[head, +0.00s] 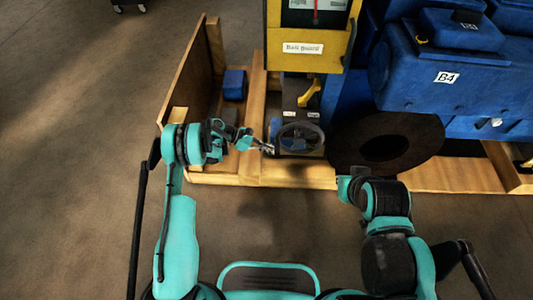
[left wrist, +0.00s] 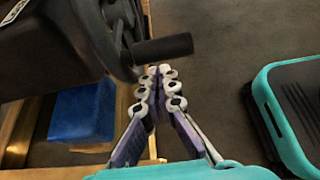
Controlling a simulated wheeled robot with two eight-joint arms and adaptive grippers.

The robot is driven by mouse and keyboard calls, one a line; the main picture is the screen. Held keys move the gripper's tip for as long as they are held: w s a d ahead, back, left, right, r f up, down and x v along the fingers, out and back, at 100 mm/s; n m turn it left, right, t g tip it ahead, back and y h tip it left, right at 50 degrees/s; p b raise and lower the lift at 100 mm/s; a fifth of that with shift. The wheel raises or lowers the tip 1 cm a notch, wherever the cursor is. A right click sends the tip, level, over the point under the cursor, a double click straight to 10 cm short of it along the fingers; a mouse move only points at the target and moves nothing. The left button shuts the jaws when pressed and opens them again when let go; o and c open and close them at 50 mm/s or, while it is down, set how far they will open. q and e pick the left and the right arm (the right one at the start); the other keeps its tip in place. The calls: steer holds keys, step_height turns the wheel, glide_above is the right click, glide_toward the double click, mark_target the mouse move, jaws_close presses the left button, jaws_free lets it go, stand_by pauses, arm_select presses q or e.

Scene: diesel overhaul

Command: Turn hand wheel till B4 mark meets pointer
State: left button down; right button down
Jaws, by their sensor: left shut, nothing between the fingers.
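The dark hand wheel (head: 301,136) stands on a small black unit beside the blue machine. Its black handle (left wrist: 165,48) sticks out sideways in the left wrist view, where part of the wheel rim (left wrist: 124,45) also shows. My left gripper (head: 268,148) is at the wheel's left side, shut and empty. Its fingertips (left wrist: 158,75) lie close to the handle; I cannot tell if they touch it. A B4 label (head: 447,77) is on the blue machine. A red pointer (head: 316,12) shows in a window of the yellow guard at the top. My right gripper is not visible.
A yellow lever (head: 309,93) rises behind the wheel, below the yellow guard (head: 308,66). A large dark disc (head: 410,143) is right of the wheel. A wooden frame (head: 225,177) edges the area, with a blue box (head: 234,84) inside.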

arm_select(q)
steer(key=shift+r, duration=0.35)
steer(key=shift+d+r, duration=0.1)
steer(key=r+y+p, duration=0.1)
steer(key=y+p, duration=0.1)
steer(key=y, duration=0.1)
steer(key=shift+r+y+p, duration=0.3)
steer(key=shift+r+p, duration=0.05)
steer(key=shift+f, duration=0.15)
